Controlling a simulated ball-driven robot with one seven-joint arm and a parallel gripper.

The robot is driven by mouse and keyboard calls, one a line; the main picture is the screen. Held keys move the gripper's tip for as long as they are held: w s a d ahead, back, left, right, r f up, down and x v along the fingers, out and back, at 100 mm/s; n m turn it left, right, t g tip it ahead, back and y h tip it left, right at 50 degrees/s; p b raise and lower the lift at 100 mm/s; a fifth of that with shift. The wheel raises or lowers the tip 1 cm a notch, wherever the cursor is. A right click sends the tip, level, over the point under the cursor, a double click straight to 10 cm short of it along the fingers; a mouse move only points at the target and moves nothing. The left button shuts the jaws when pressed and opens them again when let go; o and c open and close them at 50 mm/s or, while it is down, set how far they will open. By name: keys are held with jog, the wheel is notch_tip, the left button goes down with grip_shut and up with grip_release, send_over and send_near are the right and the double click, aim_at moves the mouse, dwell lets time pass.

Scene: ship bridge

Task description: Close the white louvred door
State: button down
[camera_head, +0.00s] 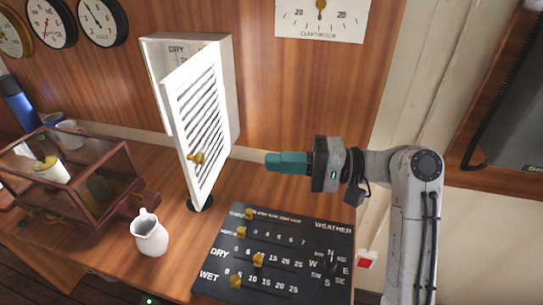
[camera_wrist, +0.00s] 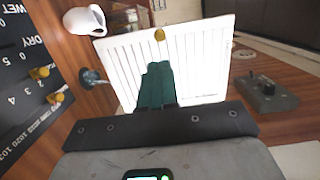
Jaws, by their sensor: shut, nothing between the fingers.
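The white louvred door (camera_head: 204,125) stands ajar on a white wall cabinet (camera_head: 228,90), swung out toward the viewer, with a gap at its upper left showing the inside. A brass knob (camera_head: 196,158) is on its front face near the lower free edge. My gripper (camera_head: 270,162) is to the right of the door, pointing left, its teal fingers shut and empty, apart from the door in the head view. In the wrist view the door (camera_wrist: 205,62) lies beyond my gripper (camera_wrist: 158,68), with the knob (camera_wrist: 159,35) past the fingertips. I cannot tell the exact gap there.
A black weather board (camera_head: 275,255) with brass knobs lies in front on the wooden counter. A white jug (camera_head: 149,236) stands left of it. A wood-framed glass case (camera_head: 75,178) is at the left. A dark round object (camera_head: 200,203) sits below the door's lower edge.

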aim_at(203, 159)
jog(key=a, duration=0.3)
jog(key=w+a+p, duration=0.1)
jog(key=a, duration=0.3)
jog(key=w+a+p, duration=0.1)
jog(key=a, duration=0.3)
jog(key=shift+f, duration=0.1)
